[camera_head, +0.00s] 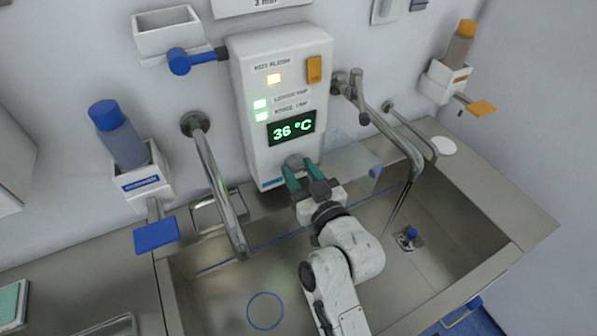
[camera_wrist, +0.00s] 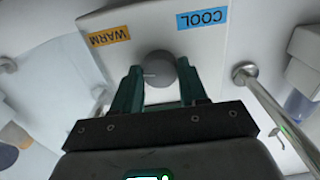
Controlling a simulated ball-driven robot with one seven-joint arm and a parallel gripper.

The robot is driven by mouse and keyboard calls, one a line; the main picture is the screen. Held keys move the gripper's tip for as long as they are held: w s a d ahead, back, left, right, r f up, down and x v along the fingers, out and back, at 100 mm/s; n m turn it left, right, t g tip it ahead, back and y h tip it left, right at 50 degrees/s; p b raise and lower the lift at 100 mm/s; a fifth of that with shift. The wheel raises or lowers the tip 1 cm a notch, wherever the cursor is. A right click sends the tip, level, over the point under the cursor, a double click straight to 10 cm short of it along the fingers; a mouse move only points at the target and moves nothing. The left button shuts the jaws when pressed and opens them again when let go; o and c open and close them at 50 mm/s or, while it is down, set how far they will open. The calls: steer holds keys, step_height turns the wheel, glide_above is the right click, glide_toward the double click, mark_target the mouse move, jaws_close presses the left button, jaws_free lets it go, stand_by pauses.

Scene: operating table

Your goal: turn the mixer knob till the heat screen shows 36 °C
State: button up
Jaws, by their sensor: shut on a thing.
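The heat screen (camera_head: 292,127) on the white mixer box (camera_head: 280,70) reads 36 °C in green. The grey round mixer knob (camera_head: 294,162) sits low on the box. In the wrist view the knob (camera_wrist: 160,69) shows a pale mark pointing left, between an orange WARM label (camera_wrist: 109,36) and a blue COOL label (camera_wrist: 202,18). My gripper (camera_head: 297,179) has its green fingers around the knob; in the wrist view the fingers (camera_wrist: 159,82) are on its two sides, shut on it. The fingers partly hide the knob.
Curved metal taps (camera_head: 215,185) and (camera_head: 400,140) stand left and right of the box. A steel sink (camera_head: 300,270) lies below. A dispenser with a blue-capped bottle (camera_head: 118,135) hangs left, and one with an orange cap (camera_head: 458,50) hangs right.

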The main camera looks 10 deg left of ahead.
steer(key=shift+a, duration=0.1)
steer(key=shift+c, duration=1.1)
steer(key=shift+s+m, duration=0.1)
steer(key=shift+m, duration=0.2)
steer(key=o, duration=1.1)
steer(key=shift+a, duration=0.1)
steer(key=shift+c, duration=0.2)
steer(key=shift+s+d+f, duration=0.1)
steer(key=shift+s+d, duration=0.15)
steer(key=shift+d, duration=0.05)
steer(key=b+v, duration=0.2)
steer(key=v, duration=0.8)
